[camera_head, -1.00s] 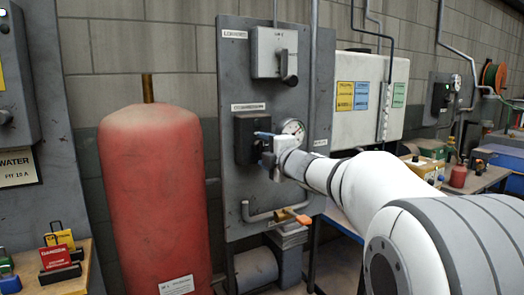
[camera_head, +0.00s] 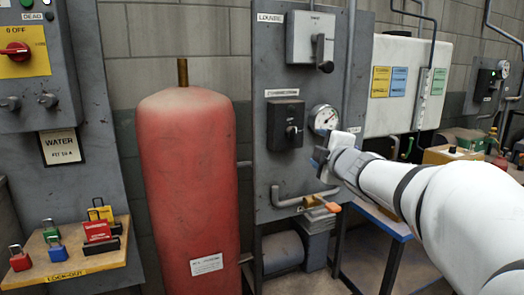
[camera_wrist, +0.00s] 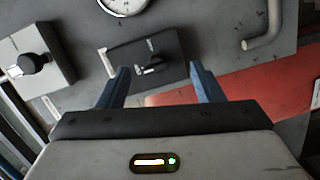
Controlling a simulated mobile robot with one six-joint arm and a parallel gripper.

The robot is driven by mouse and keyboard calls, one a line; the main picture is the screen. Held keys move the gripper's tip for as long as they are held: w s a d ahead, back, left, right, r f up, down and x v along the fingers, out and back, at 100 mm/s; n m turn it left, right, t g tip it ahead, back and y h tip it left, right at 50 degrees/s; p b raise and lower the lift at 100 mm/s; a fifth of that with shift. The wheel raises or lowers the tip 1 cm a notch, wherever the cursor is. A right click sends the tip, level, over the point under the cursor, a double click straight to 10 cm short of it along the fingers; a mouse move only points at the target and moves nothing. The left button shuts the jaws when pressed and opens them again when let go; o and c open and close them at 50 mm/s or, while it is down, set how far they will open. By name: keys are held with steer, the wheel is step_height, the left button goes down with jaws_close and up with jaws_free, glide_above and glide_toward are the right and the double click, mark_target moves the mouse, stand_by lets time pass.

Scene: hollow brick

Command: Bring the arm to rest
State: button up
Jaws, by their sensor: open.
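My gripper (camera_head: 320,160) is at the end of my white arm, in front of the grey panel (camera_head: 262,175) and below right of the black switch box (camera_head: 284,124). In the wrist view my gripper (camera_wrist: 160,80) shows two blue fingers spread apart with nothing between them. The black switch box (camera_wrist: 148,58) with its small knob lies beyond the fingertips, apart from them. The pressure gauge (camera_head: 323,119) is just above my gripper in the head view.
A red tank (camera_head: 190,190) stands left of the panel. A pipe with an orange-handled valve (camera_head: 332,207) is below my gripper. A grey lever box (camera_head: 311,40) is above. A lockout shelf (camera_head: 75,262) with several padlocks is at lower left. A white cabinet (camera_head: 405,85) is at right.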

steer(key=s+d+f+m+g+h+p, duration=0.2)
steer(key=s+f+m+g+h+p, duration=0.45)
steer(key=s+m, duration=0.6)
steer(key=s+a+f+m+g+y+p, duration=0.1)
steer(key=s+a+f+m+g+y, duration=0.1)
steer(key=s, duration=0.6)
steer(key=s+a+f+m+g+y+p, duration=0.2)
steer(key=s+a+f+g, duration=0.2)
steer(key=s+f+g, duration=0.2)
steer(key=s, duration=0.2)
steer(key=shift+s+a+f+m, duration=0.2)
steer(key=shift+s+f+m, duration=0.1)
steer(key=shift+s+m, duration=0.05)
steer(key=shift+y, duration=0.25)
